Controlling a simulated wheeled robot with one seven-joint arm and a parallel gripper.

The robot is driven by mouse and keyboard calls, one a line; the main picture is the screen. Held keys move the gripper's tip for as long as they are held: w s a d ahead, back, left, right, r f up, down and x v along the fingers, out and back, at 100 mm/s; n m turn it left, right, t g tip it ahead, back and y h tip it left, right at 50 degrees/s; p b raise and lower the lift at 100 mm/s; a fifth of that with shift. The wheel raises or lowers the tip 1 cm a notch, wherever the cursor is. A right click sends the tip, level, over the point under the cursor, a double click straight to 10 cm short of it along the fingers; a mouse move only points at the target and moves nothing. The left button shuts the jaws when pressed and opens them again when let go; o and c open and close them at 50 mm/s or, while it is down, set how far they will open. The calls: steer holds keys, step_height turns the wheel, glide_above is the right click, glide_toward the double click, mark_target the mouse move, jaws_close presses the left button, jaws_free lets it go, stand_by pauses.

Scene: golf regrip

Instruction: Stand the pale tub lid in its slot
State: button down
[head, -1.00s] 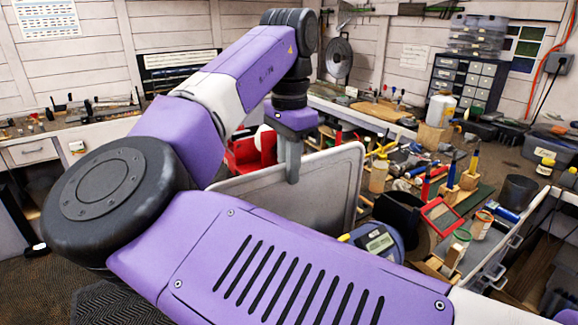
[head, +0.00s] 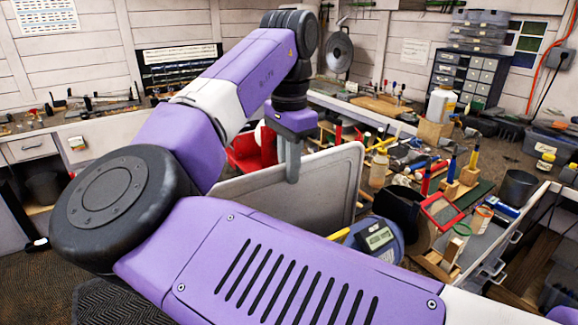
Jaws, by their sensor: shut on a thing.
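The pale tub lid (head: 325,190) is a large, flat, light-grey panel with rounded corners, held upright on its edge in the middle of the head view. My gripper (head: 292,170) points down and is shut on the lid's upper edge, with one finger showing on the near face. My own arm hides the lid's lower part and much of its left end. I cannot make out the slot, nor whether the lid's bottom edge touches anything.
A red bin (head: 252,150) stands behind the lid. A blue round device with a display (head: 376,237) is close to its lower right. Tools, bottles and a black container (head: 400,212) crowd the bench on the right.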

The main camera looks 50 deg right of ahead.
steer(key=c, duration=1.3)
jaws_free()
steer(key=shift+c, duration=0.2)
steer(key=shift+r+b, duration=0.35)
steer(key=shift+r, duration=3.5)
